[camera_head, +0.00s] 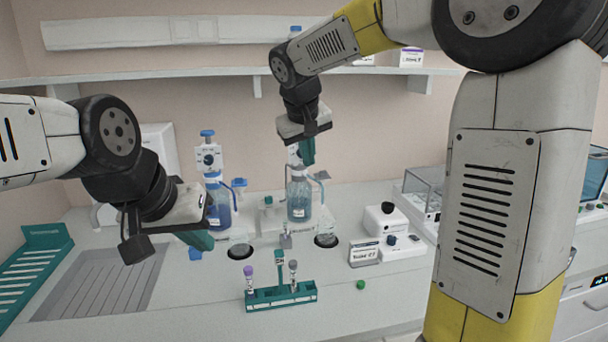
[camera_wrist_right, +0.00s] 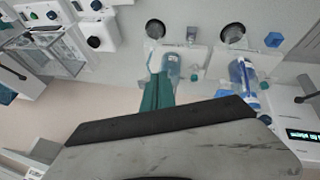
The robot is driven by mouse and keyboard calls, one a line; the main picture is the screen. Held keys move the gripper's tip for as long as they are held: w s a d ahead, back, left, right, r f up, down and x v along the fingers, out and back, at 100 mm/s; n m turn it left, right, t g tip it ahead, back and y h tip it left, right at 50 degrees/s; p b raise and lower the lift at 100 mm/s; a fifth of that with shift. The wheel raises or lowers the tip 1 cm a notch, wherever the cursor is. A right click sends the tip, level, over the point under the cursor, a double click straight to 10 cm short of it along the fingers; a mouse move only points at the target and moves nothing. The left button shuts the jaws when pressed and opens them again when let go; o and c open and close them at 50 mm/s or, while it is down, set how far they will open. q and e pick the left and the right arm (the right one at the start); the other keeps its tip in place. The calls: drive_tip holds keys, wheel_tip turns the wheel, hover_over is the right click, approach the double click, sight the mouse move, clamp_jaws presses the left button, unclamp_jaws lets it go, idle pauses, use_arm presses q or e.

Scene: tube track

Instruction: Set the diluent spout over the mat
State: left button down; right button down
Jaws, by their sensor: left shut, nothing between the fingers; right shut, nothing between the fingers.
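Two clear bottles of blue liquid with pump tops stand at the back of the bench, the left bottle (camera_head: 217,205) and the right bottle (camera_head: 299,200). Each has a side spout, the left spout (camera_head: 239,183) and the right spout (camera_head: 321,175), both towards the right. I cannot read which is diluent. Dark round mats, the left mat (camera_head: 240,252) and the right mat (camera_head: 326,240), lie in front of them. My right gripper (camera_head: 308,160) is shut and empty at the right bottle's top, partly hiding it. Its green fingers show in the right wrist view (camera_wrist_right: 156,95). My left gripper (camera_head: 202,241) is shut and empty, left of the left mat.
A green rack (camera_head: 282,296) with several tubes stands in front. A small white device (camera_head: 400,246) and a label card (camera_head: 364,254) are right of the mats. A grey grooved panel (camera_head: 100,283) lies left. A shelf (camera_head: 180,74) runs above.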

drive_tip(key=w+a+h, duration=0.1)
drive_tip(key=w+a, duration=0.3)
drive_tip(key=a, duration=0.1)
drive_tip(key=w+d+f, duration=0.5)
drive_tip(key=w+f, duration=0.2)
drive_tip(key=f, duration=0.2)
drive_tip(key=shift+w+d+f+n+t, duration=0.2)
drive_tip(key=shift+w+d+n+t, duration=0.1)
drive_tip(key=shift+t, duration=0.1)
drive_tip(key=shift+d, duration=0.1)
drive_tip(key=shift+w+d, duration=0.25)
drive_tip(key=shift+d, duration=0.55)
